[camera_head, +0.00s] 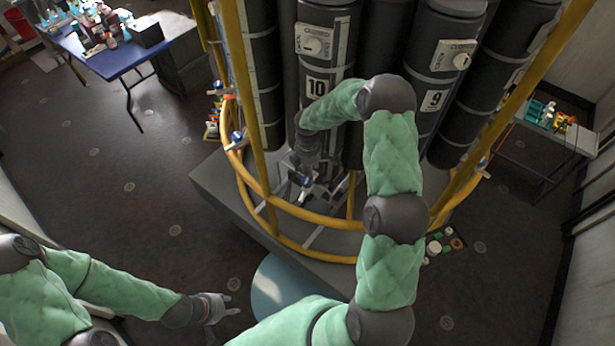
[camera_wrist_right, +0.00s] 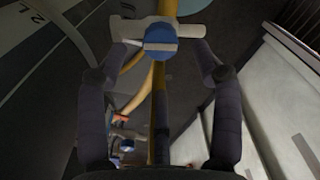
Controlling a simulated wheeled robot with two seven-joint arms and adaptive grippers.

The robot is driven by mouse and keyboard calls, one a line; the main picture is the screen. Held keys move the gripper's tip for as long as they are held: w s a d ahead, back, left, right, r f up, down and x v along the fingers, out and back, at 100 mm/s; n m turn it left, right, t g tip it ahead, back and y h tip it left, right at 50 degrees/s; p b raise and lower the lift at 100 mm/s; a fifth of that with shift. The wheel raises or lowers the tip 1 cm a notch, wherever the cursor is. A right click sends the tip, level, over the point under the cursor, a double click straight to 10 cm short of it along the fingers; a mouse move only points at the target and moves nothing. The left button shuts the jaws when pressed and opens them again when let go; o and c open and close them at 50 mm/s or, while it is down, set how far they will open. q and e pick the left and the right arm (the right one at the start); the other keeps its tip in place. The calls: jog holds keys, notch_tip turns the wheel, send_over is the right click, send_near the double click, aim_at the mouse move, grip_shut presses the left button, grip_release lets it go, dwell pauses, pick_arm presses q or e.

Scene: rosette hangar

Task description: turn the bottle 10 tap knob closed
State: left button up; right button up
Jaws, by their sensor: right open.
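Bottle 10 (camera_head: 327,70) is a tall black cylinder with a white "10" label, standing in the rack. The blue tap knob (camera_wrist_right: 161,38) has a pale bar across its face and sits on a light grey tap body (camera_wrist_right: 183,30). In the head view a small blue knob (camera_head: 306,182) shows below bottle 10, beside my right gripper (camera_head: 303,176). In the right wrist view my right gripper (camera_wrist_right: 162,50) is open, its fingertips on either side of the knob, with gaps visible. My left gripper (camera_head: 222,308) is empty at lower left, its fingers apart.
Yellow rails (camera_head: 262,190) curve around the rack, close to my right arm. Bottle 9 (camera_head: 432,85) stands to the right. A blue table (camera_head: 115,62) with bottles is at upper left, and a side table (camera_head: 540,150) is at right. The floor at left is clear.

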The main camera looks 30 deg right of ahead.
aim_at(307, 182)
jog(key=shift+f+p, duration=0.35)
jog(key=shift+f, duration=2.45)
jog(key=c, duration=1.1)
